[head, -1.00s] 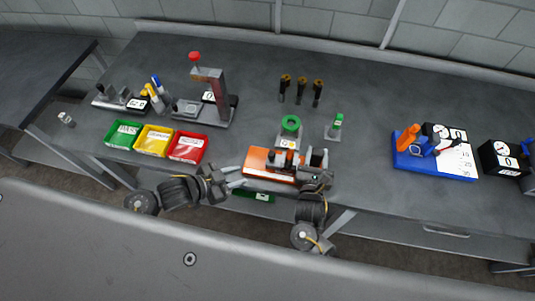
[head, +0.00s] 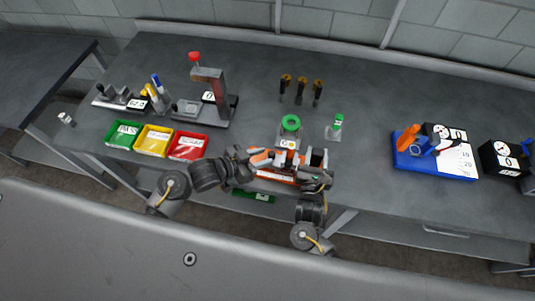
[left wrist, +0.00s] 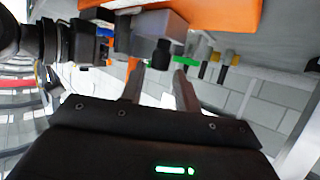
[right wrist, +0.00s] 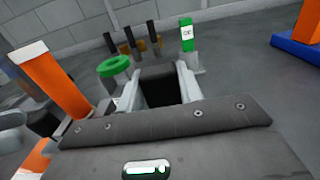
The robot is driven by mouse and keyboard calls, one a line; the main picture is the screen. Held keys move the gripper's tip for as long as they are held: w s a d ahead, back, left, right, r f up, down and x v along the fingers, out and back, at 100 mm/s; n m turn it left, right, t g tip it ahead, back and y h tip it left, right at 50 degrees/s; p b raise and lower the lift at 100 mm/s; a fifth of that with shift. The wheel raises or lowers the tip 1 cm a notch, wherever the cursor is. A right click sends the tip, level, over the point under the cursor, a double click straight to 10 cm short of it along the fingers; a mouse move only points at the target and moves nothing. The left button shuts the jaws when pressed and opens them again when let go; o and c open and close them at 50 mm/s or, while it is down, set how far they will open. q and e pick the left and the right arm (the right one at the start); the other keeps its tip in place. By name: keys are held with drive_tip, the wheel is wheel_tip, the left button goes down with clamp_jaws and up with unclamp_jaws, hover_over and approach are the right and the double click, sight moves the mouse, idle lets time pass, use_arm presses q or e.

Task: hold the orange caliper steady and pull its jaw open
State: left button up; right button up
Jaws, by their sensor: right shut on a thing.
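The orange caliper (head: 277,178) lies at the front edge of the bench, partly hidden by my arms. Its orange upright (right wrist: 50,80) shows at the left of the right wrist view. My right gripper (head: 317,157) is at the caliper's right end, shut on a dark block (right wrist: 160,88) that appears to be part of it. My left gripper (head: 268,157) is over the caliper's left part. In the left wrist view its two fingers (left wrist: 158,88) are apart with nothing clearly between them. A grey block (left wrist: 165,22) and a black knob (left wrist: 160,52) are just beyond the fingertips.
A green ring on a stand (head: 291,123) and a small green-topped piece (head: 336,128) stand just behind the caliper. Green, yellow and red trays (head: 187,146) lie to the left. A blue board (head: 437,163) with a gauge lies to the right.

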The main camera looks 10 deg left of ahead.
sight(276, 159)
use_arm(q)
drive_tip(key=shift+x, duration=1.45)
drive_tip(key=shift+a, duration=0.1)
clamp_jaws()
